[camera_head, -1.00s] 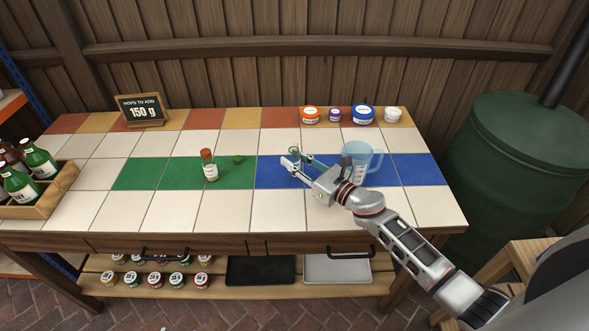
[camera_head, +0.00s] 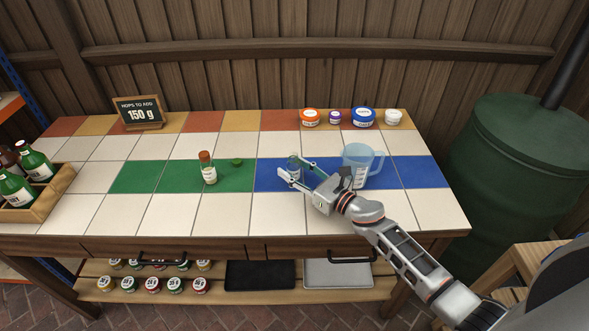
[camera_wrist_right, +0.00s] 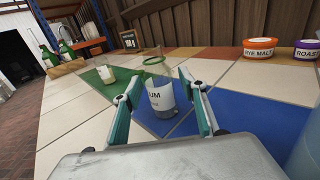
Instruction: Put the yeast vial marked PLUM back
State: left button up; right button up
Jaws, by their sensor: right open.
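A clear glass vial (camera_head: 294,166) stands upright on the blue tiles of the table, its lower part dark. In the right wrist view the same vial (camera_wrist_right: 162,101) shows a white label ending in "UM"; the rest of the word is turned away. A second vial (camera_head: 208,170) with a brown cap stands on the green tiles, beside a small green lid (camera_head: 237,161). My left gripper is not in view.
A measuring jug (camera_head: 362,167) stands on the blue tiles just right of my right gripper. Several tubs, including an orange-lidded one (camera_head: 310,117), line the back edge. A bottle crate (camera_head: 45,195) is at the left, a chalkboard sign (camera_head: 139,112) at the back left. White front tiles are clear.

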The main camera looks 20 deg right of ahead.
jog(key=shift+r+p, duration=0.3)
jog(key=v, duration=0.5)
jog(key=b+v, duration=0.1)
jog(key=v, duration=0.4)
jog(key=shift+s+d+f, duration=0.15)
jog(key=shift+s+f, duration=0.05)
jog(key=shift+s, duration=0.15)
jog(key=shift+s+d+r, duration=0.1)
jog(key=shift+s+d, duration=0.2)
jog(key=shift+s, duration=0.3)
